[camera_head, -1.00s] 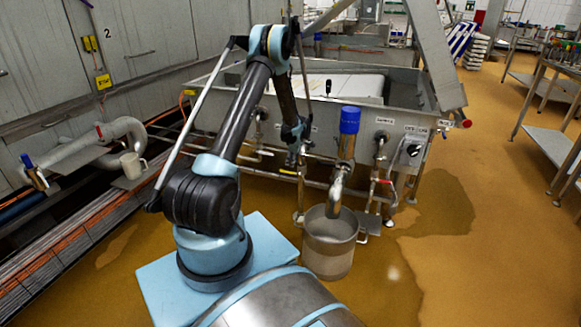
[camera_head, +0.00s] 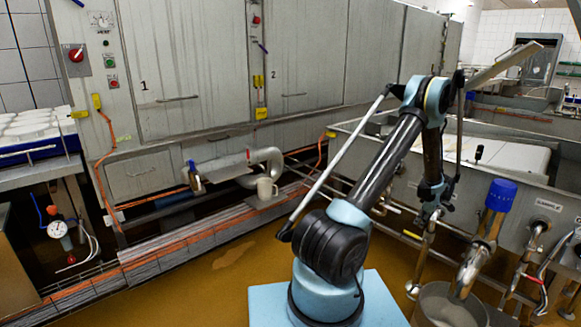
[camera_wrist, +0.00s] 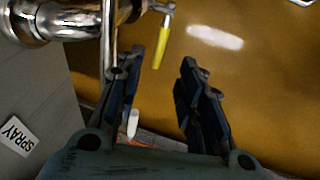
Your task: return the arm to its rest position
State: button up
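My arm rises from its light-blue base plate in the head view, bends over at a high elbow and hangs down in front of the steel vat (camera_head: 510,190). My gripper (camera_head: 430,208) is at its lower end, pointing down, small and partly dark against the vat wall. In the wrist view my gripper (camera_wrist: 162,62) has its two dark fingers spread apart, with nothing held between them. Below them is the brown wet floor (camera_wrist: 255,85). A steel pipe (camera_wrist: 108,35) runs close beside the left finger, and a small yellow-handled valve (camera_wrist: 216,37) lies beyond the fingertips.
A grey bucket (camera_head: 440,305) stands under a spout with a blue cap (camera_head: 500,194), right of my arm. White moulds (camera_head: 30,124) are far left. Open floor (camera_head: 200,285) lies left of my base.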

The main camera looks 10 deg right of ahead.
jog(key=w+a+r, duration=0.5)
jog(key=a+r, duration=0.5)
jog(key=r, duration=0.1)
jog(key=s+a+r+m, duration=0.1)
jog(key=a+r, duration=0.5)
jog(key=a, duration=0.3)
jog(key=s+a+r+m+g, duration=0.1)
jog(key=a+r, duration=0.5)
jog(key=a, duration=0.4)
jog(key=s+a+r+m, duration=0.1)
jog(key=a+r, duration=0.5)
jog(key=a, duration=0.3)
jog(key=s+a+r+m, duration=0.2)
jog(key=s+a+r, duration=0.1)
jog(key=s+a, duration=1.2)
jog(key=s+a+f+m, duration=0.1)
jog(key=s+a+f, duration=0.5)
jog(key=s+a, duration=0.3)
jog(key=s, duration=0.4)
jog(key=shift+a+f, duration=0.15)
jog(key=shift+a, duration=0.05)
